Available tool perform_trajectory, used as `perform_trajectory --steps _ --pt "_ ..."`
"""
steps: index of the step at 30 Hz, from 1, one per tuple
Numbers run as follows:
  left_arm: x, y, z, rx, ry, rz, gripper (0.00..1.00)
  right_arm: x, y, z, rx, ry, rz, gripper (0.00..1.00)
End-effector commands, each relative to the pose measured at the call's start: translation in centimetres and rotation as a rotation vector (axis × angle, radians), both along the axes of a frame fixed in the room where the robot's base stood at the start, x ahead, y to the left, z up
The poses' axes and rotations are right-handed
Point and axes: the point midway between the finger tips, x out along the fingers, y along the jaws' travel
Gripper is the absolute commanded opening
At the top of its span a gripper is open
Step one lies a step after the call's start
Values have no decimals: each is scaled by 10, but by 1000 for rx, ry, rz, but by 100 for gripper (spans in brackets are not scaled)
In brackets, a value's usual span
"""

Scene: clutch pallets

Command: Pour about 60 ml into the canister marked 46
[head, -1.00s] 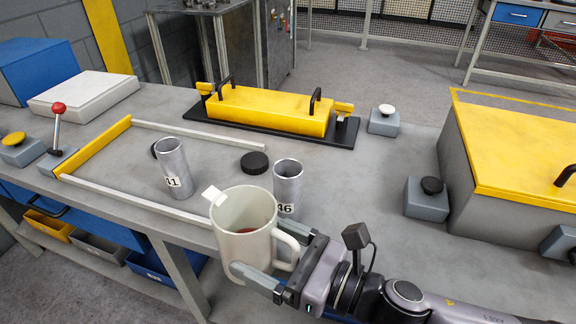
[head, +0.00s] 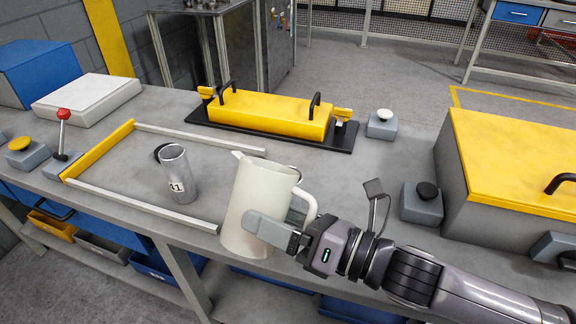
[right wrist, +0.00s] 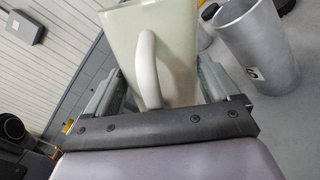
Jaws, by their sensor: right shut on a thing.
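A cream pitcher (head: 254,212) is in my right gripper (head: 270,229), whose fingers are shut around its body from the handle side. The pitcher is tilted, its mouth turned away from the head camera, so its contents are hidden. The canister marked 46 is almost wholly behind the pitcher in the head view. The right wrist view shows it as a grey metal canister (right wrist: 258,45) standing right of the pitcher (right wrist: 180,35), a partly visible label on its side. No stream of liquid is visible. My left gripper is not in view.
A second metal canister, marked 41 (head: 178,175), stands to the left within a railed area (head: 150,204). A yellow block with black handles (head: 268,113) lies behind. A grey box with a black knob (head: 422,203) and a yellow-topped case (head: 515,160) stand to the right.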

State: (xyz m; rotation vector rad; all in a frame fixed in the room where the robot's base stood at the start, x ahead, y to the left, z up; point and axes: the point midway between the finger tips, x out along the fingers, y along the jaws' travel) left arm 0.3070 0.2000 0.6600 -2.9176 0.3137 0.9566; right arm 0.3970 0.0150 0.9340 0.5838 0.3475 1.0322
Motion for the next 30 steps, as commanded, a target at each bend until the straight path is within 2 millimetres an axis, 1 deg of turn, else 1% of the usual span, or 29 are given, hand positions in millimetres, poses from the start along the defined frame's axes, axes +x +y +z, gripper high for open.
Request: perform_trajectory --steps 1,7,8,15,18,30 --pt "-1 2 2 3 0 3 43 0 0 5 17 26 0 46" --pt "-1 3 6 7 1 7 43 1 -1 15 78 136 1 46" --pt "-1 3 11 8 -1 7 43 1 0 21 98 170 1 46" --pt "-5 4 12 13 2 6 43 0 0 27 151 267 1 46" --pt "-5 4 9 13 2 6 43 0 0 22 169 302 1 46" --pt "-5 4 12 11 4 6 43 0 0 22 218 391 0 46"
